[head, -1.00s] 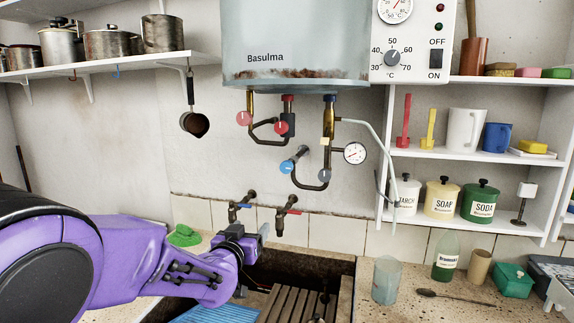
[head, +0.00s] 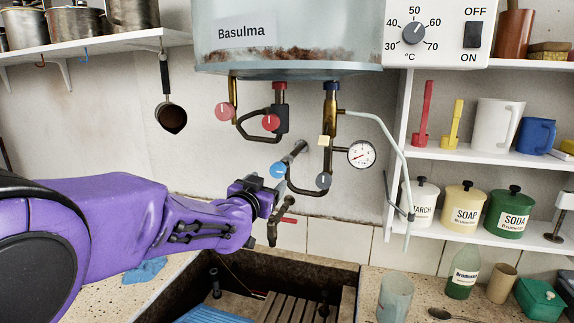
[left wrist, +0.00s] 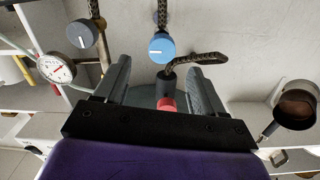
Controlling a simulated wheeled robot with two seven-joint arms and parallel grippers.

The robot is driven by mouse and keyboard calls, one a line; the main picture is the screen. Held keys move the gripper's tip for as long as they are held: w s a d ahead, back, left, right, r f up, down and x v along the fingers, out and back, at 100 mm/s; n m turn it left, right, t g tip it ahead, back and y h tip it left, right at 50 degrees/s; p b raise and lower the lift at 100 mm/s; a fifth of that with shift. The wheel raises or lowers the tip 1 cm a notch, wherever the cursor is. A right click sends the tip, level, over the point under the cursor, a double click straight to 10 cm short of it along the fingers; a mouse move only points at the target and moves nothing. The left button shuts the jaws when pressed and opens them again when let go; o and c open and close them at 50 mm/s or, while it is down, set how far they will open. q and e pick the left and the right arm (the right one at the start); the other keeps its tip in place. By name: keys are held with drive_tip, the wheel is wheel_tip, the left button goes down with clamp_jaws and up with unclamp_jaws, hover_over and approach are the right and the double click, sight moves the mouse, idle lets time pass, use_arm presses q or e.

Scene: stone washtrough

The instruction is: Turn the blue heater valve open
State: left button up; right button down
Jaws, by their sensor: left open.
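The blue heater valve (head: 278,170) is a round knob with a pale pointer line, on the pipework under the boiler (head: 290,45). In the left wrist view the blue valve (left wrist: 161,48) lies ahead, between and just beyond the fingertips, its pale line roughly level in that picture. My left gripper (head: 268,193) is open and empty, just below and left of the blue valve in the head view. Its two fingers (left wrist: 160,70) show apart in the left wrist view, and I see no contact with the valve. My right gripper is not in view.
Two red knobs (head: 224,111) sit up left of the blue valve. A grey knob (head: 323,180) and a pressure gauge (head: 361,154) are close on its right. A tap with a red handle (head: 285,220) is just below the gripper. The trough (head: 345,290) lies beneath.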

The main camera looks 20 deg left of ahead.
sight(276, 170)
use_arm(q)
drive_tip(key=w+p, duration=0.1)
drive_tip(key=w, duration=0.1)
drive_tip(key=w+r+p, duration=0.1)
drive_tip(key=w+p, duration=0.1)
drive_tip(key=shift+w+a+r, duration=0.15)
drive_tip(key=shift+w+a, duration=0.05)
drive_tip(key=shift+w, duration=0.05)
drive_tip(key=w, duration=0.2)
drive_tip(key=w+p, duration=0.1)
drive_tip(key=w+f+p, duration=0.1)
drive_tip(key=w, duration=0.1)
drive_tip(key=shift+w+d, duration=0.25)
drive_tip(key=shift+w, duration=0.1)
drive_tip(key=shift+s+a+r, duration=0.1)
drive_tip(key=shift+s+r, duration=0.05)
drive_tip(key=shift+s, duration=0.15)
drive_tip(key=c, duration=1)
